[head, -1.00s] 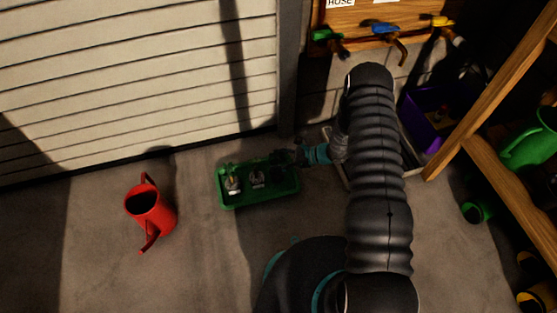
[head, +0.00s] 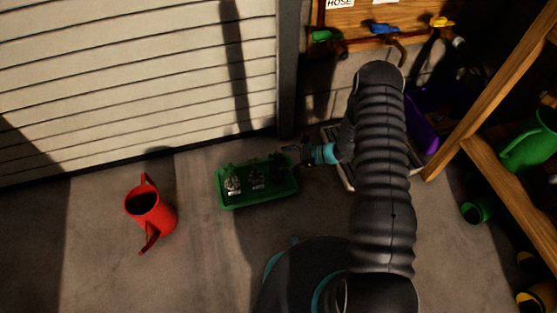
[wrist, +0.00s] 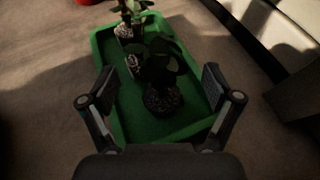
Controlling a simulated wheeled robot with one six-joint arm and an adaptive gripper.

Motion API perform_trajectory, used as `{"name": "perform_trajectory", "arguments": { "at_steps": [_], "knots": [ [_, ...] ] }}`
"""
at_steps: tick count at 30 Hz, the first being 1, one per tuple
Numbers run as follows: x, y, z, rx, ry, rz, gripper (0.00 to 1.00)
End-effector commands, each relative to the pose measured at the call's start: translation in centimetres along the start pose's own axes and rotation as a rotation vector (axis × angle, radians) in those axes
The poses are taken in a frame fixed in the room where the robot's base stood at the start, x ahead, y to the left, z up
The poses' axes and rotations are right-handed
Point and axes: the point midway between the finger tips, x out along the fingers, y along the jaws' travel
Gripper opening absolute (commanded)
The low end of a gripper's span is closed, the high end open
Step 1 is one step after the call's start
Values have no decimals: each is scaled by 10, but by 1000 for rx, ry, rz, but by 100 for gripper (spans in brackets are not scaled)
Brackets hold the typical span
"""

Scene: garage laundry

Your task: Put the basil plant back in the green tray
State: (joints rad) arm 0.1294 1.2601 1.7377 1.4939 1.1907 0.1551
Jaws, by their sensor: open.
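The green tray (head: 258,203) lies on the floor by the shutter door; its rim also shows in the wrist view (wrist: 112,108). A leafy plant in a dark pot (wrist: 163,99) stands upright inside the tray at the end nearest my gripper. No label is readable on it, so I cannot confirm that it is the basil. Two other potted plants with white labels stand farther along the tray, one at the left (head: 232,183) and one in the middle (head: 257,180). My gripper (wrist: 160,95) is open, its fingers on either side of the near plant with gaps showing.
A red watering can (head: 151,211) stands on the floor left of the tray. A purple bin (head: 422,122) and wooden shelf (head: 500,180) are at the right. Hose taps (head: 385,28) are on the wall. The floor between can and tray is clear.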

Motion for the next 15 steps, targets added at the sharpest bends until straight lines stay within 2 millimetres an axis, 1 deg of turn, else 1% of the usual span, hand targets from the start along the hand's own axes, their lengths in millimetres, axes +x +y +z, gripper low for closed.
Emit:
{"name": "perform_trajectory", "arguments": {
  "at_steps": [1,3,9,12,15],
  "knots": [
    [-12,-1,0,1,0,-4,89],
    [-27,-1,1,1,-1,-5,89],
    [-65,-1,0,-1,0,-3,89],
    [-79,-1,0,-1,0,-3,89],
    [-89,0,0,0,0,-2,89]
  ]
}}
